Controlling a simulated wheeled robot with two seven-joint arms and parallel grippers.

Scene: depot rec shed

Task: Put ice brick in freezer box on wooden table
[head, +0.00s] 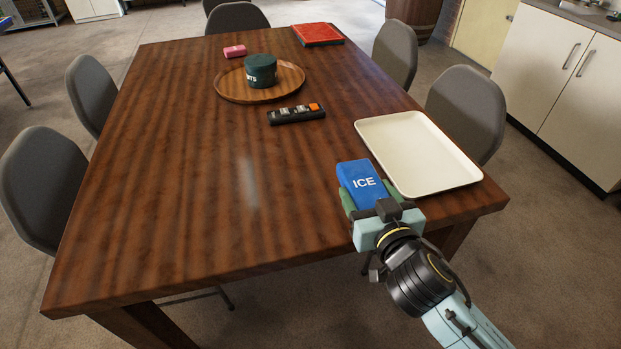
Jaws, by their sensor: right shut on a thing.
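The blue ice brick (361,182), marked ICE in white, is at the near right of the wooden table (200,190), just left of a cream tray. My right gripper (369,197) is shut on it, with a green finger on each side. I cannot tell whether the brick touches the table top or is held just above it. The gripper hides the brick's near end. I cannot make out a freezer box for certain. A flat red box or tray (318,34) lies at the table's far right corner. My left gripper is not in view.
The empty cream tray (418,152) lies beside the brick. Grey chairs surround the table. Its near left is clear.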

